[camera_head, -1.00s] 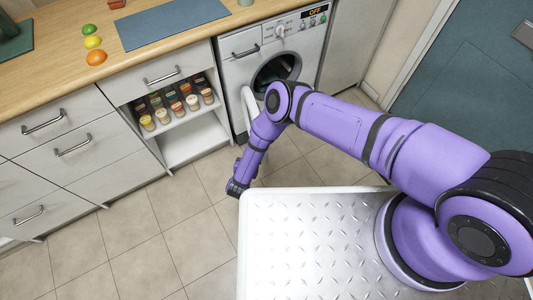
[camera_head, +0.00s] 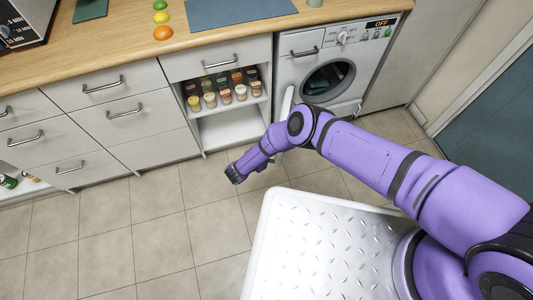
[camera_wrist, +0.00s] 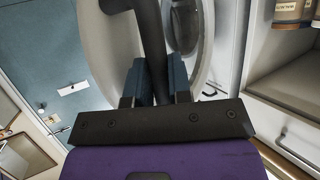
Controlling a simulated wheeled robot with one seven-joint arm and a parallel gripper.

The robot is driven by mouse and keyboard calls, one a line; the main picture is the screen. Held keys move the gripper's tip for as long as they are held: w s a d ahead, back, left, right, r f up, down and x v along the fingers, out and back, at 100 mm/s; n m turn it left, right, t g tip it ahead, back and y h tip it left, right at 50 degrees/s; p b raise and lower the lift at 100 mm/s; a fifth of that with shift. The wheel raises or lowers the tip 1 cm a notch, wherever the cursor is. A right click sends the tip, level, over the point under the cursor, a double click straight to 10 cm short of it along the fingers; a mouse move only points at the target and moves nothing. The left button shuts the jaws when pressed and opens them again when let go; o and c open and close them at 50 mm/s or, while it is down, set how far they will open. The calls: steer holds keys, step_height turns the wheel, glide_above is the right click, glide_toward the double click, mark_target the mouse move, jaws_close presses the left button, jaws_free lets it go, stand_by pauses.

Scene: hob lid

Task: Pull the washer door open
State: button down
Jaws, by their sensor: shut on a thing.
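The washer (camera_head: 345,60) stands under the counter at the right of the drawers, its round opening (camera_head: 328,80) uncovered. Its white door (camera_head: 287,102) stands swung open on the left side of the opening, seen nearly edge-on. My arm covers its lower part. In the wrist view the door (camera_wrist: 105,45) is a large pale ring behind my gripper. A dark curved handle (camera_wrist: 150,35) runs down between the two blue fingers. My gripper (camera_wrist: 158,80) is shut on that handle. In the head view its fingers are hidden.
Left of the washer is an open shelf with several jars (camera_head: 225,95), also at the wrist view's right (camera_wrist: 292,12). Drawers with bar handles (camera_head: 125,110) line the left. The tiled floor (camera_head: 170,230) before them is clear. A teal door (camera_head: 490,110) is at right.

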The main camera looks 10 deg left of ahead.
steer(key=shift+w, duration=0.1)
steer(key=c, duration=1.1)
jaws_free()
steer(key=v, duration=1.1)
steer(key=shift+f, duration=0.1)
steer(key=shift+d, duration=0.1)
